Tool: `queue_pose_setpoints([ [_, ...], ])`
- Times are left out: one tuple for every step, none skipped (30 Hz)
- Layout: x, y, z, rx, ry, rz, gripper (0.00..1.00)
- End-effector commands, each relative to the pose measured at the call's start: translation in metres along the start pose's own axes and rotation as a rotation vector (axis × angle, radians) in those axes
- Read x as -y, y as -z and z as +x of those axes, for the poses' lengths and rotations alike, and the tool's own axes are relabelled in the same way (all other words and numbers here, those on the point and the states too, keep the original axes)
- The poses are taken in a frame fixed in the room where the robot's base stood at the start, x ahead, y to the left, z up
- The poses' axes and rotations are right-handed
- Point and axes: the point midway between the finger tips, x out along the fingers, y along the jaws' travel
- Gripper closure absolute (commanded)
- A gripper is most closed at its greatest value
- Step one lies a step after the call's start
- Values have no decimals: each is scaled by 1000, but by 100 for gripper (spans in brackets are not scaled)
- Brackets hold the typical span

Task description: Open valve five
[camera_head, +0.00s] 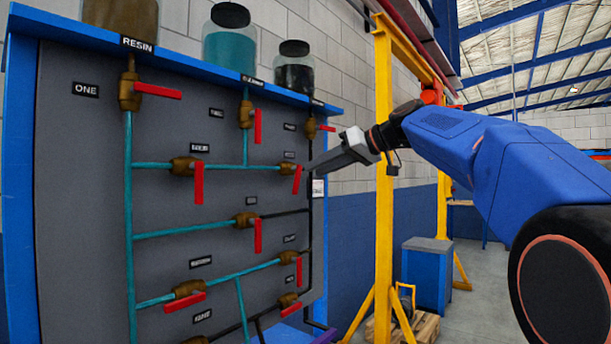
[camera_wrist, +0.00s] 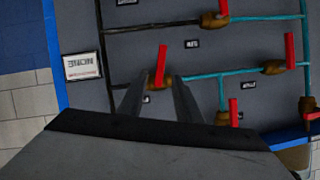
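A dark grey panel (camera_head: 75,220) with a blue frame carries pipes and several brass valves with red handles. The valve in the right column, second from the top (camera_head: 288,170), appears to be valve five; its label is too small to read surely. Its red handle (camera_head: 298,180) points down, across the horizontal pipe. My gripper (camera_head: 312,170) is just right of this handle in the head view. In the wrist view, which is turned upside down, my gripper (camera_wrist: 160,80) is open, with the red handle (camera_wrist: 162,63) between the fingers. Contact cannot be told.
Valve one's handle (camera_head: 158,91) points right; valve four's handle (camera_head: 198,183) points down. Jars (camera_head: 230,40) stand on top of the panel. A yellow gantry post (camera_head: 384,190) stands right of the panel, near my arm. A blue bin (camera_head: 427,275) stands behind it.

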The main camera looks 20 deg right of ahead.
Motion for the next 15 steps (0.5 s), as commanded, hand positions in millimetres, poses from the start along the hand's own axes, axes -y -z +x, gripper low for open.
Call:
queue_pose_setpoints([
  [-2,0,-10,-2,-4,1,69],
  [-2,0,-15,-1,-4,1,69],
  [-2,0,-21,-1,-4,1,69],
  [-2,0,-26,-1,-4,0,69],
  [-1,0,-30,-1,-4,0,69],
  [-1,0,-35,-1,-3,0,69],
  [-1,0,-38,-2,-4,0,69],
  [-1,1,-41,-2,-3,0,69],
  [-1,0,-45,-2,-2,0,69],
  [0,0,-47,-1,-2,0,69],
  [0,0,-49,-1,-2,0,69],
  [-1,0,-51,-1,-2,0,69],
  [-1,0,-53,-1,-2,-1,69],
  [0,0,-54,-1,-2,-1,69],
  [0,0,-54,-1,-2,-1,69],
])
